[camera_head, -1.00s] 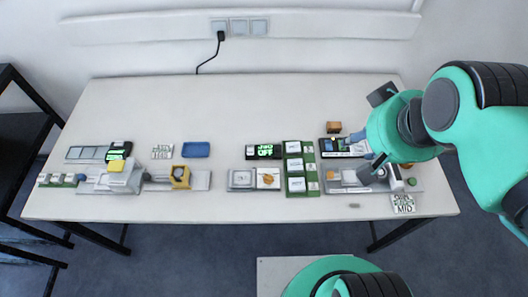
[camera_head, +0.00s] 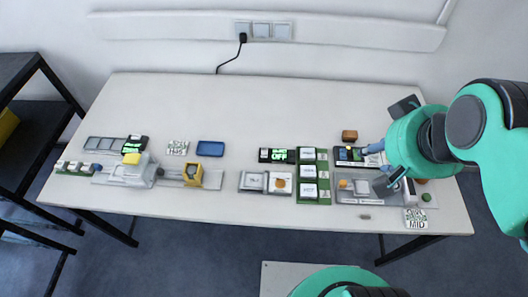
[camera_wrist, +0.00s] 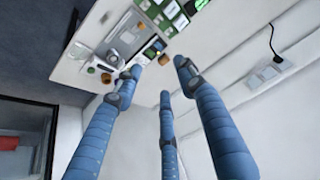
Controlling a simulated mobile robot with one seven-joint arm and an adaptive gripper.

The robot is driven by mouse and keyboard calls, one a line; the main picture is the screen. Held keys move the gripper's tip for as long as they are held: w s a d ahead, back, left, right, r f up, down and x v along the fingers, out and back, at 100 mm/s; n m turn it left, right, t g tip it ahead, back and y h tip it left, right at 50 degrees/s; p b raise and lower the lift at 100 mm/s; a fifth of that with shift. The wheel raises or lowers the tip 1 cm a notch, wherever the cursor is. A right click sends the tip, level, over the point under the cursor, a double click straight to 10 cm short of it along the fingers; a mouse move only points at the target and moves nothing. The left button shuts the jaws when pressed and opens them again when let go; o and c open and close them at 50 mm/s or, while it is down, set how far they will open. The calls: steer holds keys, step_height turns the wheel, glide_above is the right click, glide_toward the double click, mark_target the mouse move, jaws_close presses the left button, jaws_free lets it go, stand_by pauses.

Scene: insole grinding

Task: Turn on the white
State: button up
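The task line names only "the white" and I cannot tell which part it means. A black display (camera_head: 278,156) with green letters that seem to read OFF stands at the middle of the table. A white upright part (camera_head: 409,188) sits on the grey station (camera_head: 372,198) at the right, partly behind my arm. My gripper (camera_head: 374,163) is over the right end of the table, its blue fingers partly hidden by my wrist. In the wrist view, its three blue fingers (camera_wrist: 160,78) are spread apart with nothing between them.
A green board (camera_head: 314,194) with white modules stands left of the station. Nearby are an orange-brown block (camera_head: 349,135) and a card marked MID (camera_head: 415,218). A blue tray (camera_head: 210,149) and another grey station (camera_head: 128,174) are to the left. The table's back strip is clear.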

steer(key=shift+w, duration=0.1)
steer(key=c, duration=0.8)
steer(key=shift+w+a, duration=0.25)
steer(key=shift+w, duration=0.25)
jaws_close()
steer(key=w+a+f+g+p, duration=0.1)
steer(key=w+a+f+p, duration=0.15)
steer(key=w+a, duration=0.35)
steer(key=w+a+f+g+p, duration=0.1)
steer(key=w+a+f, duration=0.25)
steer(key=w, duration=0.45)
steer(key=w+a+f+p, duration=0.1)
steer(key=w+a+f, duration=0.2)
steer(key=a+f, duration=0.4)
steer(key=w+a+f+g+p, duration=0.1)
steer(key=w+a+f+p, duration=0.1)
steer(key=w+a+f, duration=0.2)
steer(key=a+f, duration=0.3)
steer(key=shift+a+g, duration=0.2)
steer(key=shift+g, duration=0.1)
